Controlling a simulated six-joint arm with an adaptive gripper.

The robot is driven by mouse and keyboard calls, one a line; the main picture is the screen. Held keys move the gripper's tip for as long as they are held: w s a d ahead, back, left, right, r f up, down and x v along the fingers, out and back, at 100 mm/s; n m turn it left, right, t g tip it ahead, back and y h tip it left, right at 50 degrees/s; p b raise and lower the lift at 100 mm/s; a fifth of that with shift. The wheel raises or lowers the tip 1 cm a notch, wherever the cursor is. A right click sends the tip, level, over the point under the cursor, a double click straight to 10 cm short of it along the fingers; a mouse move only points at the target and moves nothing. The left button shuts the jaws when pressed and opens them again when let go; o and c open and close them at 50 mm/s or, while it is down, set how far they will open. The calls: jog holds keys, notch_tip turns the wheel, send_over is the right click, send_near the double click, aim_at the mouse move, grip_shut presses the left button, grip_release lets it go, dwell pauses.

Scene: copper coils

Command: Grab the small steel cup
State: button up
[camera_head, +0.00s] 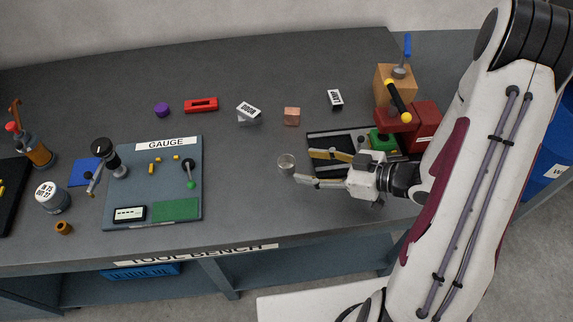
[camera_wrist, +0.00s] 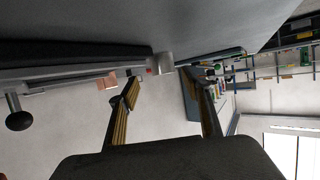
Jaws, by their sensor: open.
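The small steel cup (camera_head: 287,161) stands upright on the dark bench, right of the gauge board. My gripper (camera_head: 305,167) is open just to the right of the cup, low over the bench, its fingers pointing left towards it. The cup lies just beyond the fingertips, roughly in line with the gap, and nothing is held. In the wrist view the gripper (camera_wrist: 164,80) shows two spread fingers. A small grey cylinder (camera_wrist: 166,63) beyond the gap looks like the cup.
A black tray (camera_head: 318,139) with a green block lies behind my gripper. A copper-coloured cube (camera_head: 292,116) and a white-labelled block (camera_head: 248,112) stand farther back. The gauge board (camera_head: 153,190) is to the left.

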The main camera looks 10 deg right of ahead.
aim_at(294, 164)
jog(key=shift+s+a+x, duration=0.1)
jog(key=shift+x, duration=0.65)
jog(key=shift+s+a+x, duration=0.15)
jog(key=shift+x, duration=1.55)
jog(key=shift+w+r, duration=0.1)
jog(key=c, duration=1.2)
